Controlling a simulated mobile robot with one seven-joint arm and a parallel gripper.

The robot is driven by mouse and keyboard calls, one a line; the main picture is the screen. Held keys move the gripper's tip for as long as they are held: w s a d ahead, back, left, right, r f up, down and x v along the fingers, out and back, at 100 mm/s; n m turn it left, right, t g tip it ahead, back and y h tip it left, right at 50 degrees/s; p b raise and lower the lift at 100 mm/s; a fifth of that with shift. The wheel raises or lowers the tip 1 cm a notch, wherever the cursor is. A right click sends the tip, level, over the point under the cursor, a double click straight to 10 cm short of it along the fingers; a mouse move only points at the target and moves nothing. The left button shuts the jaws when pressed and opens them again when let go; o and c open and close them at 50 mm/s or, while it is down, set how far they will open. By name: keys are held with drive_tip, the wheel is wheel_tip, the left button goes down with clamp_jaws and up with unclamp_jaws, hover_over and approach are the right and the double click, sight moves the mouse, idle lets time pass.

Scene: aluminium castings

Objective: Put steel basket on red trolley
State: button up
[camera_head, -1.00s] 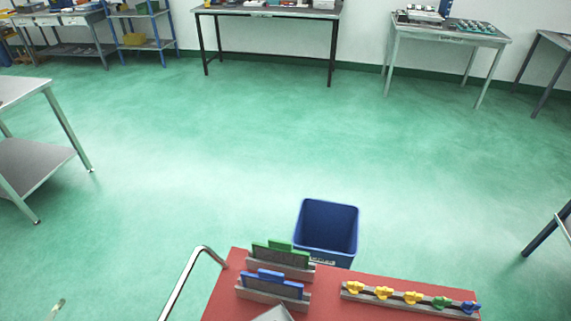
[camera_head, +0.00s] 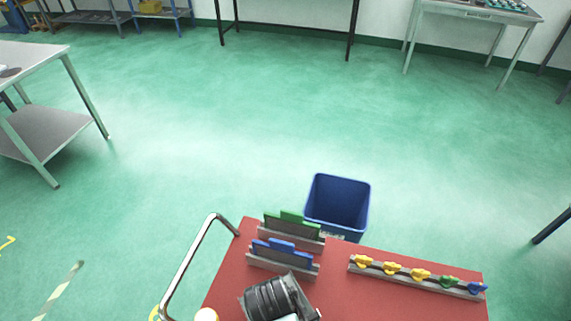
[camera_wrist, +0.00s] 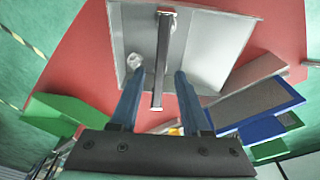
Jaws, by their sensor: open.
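The steel basket (camera_wrist: 212,45) is a grey, shallow metal box with a bar handle (camera_wrist: 161,60) across it, seen in the wrist view. It rests on the red top of the trolley (camera_wrist: 75,65). My gripper (camera_wrist: 158,76) is open, with its two blue-grey fingers reaching over the basket. The handle shows between the fingertips, apart from both; the depth is hard to judge. In the head view the red trolley (camera_head: 345,290) is at the bottom. A dark ribbed part of my arm stands over its front and hides most of the basket there.
Green and blue card racks (camera_head: 283,256) and a rail with coloured knobs (camera_head: 418,276) stand on the trolley. A bent metal handle (camera_head: 190,262) rises at its left. A blue bin (camera_head: 338,204) stands behind it. A grey table (camera_head: 45,100) is at left.

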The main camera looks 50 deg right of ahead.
drive_tip(key=r, duration=0.5)
drive_tip(key=shift+w+a+r, duration=0.15)
drive_tip(key=shift+a+r, duration=0.25)
drive_tip(key=shift+w, duration=0.1)
drive_tip(key=w+r+n+t+h, duration=0.2)
drive_tip(key=w+r+n+t, duration=0.5)
drive_tip(key=w+r, duration=0.8)
drive_tip(key=w+a+r+n+t, duration=0.35)
drive_tip(key=w+r+t, duration=0.35)
drive_tip(key=r, duration=0.7)
drive_tip(key=a+r+n+t+y, duration=0.1)
drive_tip(key=a+r+n+t, duration=0.3)
drive_tip(key=r, duration=0.7)
drive_tip(key=a+r+n+t, duration=0.3)
drive_tip(key=a+r+t, duration=0.1)
drive_tip(key=r, duration=0.8)
drive_tip(key=s+a+r+n+t+y, duration=0.1)
drive_tip(key=s+a+r+n+t, duration=0.1)
drive_tip(key=r, duration=0.4)
drive_tip(key=s+a+r+n+t+y, duration=0.1)
drive_tip(key=s+a+r+n+t, duration=0.2)
drive_tip(key=s+r, duration=0.4)
drive_tip(key=shift+s+a+t+y, duration=0.3)
drive_tip(key=shift+a+t, duration=0.1)
drive_tip(key=shift+t, duration=0.1)
